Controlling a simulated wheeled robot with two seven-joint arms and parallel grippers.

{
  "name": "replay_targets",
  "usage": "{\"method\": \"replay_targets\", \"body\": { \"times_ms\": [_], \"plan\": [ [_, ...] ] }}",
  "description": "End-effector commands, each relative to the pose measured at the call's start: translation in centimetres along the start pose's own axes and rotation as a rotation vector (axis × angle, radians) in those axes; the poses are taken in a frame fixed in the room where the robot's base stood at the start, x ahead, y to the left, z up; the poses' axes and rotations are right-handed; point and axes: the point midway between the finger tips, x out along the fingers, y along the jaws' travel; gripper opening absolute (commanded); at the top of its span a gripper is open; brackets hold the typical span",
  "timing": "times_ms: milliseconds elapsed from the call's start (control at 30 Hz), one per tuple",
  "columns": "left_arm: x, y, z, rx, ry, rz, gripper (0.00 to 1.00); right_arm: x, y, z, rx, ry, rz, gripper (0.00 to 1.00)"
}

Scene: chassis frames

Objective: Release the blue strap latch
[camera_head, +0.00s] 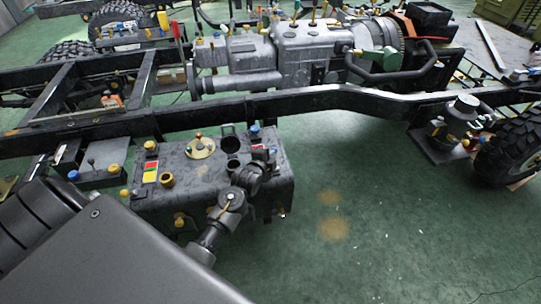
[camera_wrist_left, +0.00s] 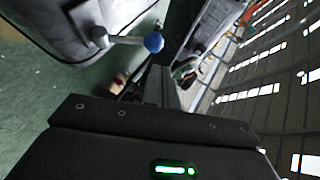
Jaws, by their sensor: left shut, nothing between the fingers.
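The blue strap latch is a short metal lever with a round blue knob (camera_wrist_left: 153,42), mounted at the corner of a grey tank in the left wrist view. My right gripper is not in view.
A black chassis rail (camera_head: 310,101) runs behind the tank, with a grey gearbox (camera_head: 300,50) beyond it. The tank top carries yellow caps (camera_head: 167,180) and a round filler plate (camera_head: 200,148). Green floor (camera_head: 350,215) is clear to the right; a wheel (camera_head: 512,150) stands far right.

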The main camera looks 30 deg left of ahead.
Motion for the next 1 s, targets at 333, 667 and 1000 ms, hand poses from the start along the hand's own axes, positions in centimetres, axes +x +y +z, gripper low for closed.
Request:
{"method": "replay_targets", "body": {
  "times_ms": [333,667,1000],
  "plan": [
    [0.0,0.0,0.0,0.0,0.0,0.001,0.0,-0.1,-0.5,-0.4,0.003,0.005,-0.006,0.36],
    [-2.0,-1.7,-0.4,0.003,0.003,0.004,0.0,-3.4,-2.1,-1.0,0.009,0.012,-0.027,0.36],
    [-8.3,-3.3,-0.2,0.004,0.007,0.001,0.0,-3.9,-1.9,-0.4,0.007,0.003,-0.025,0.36]
  ]
}}
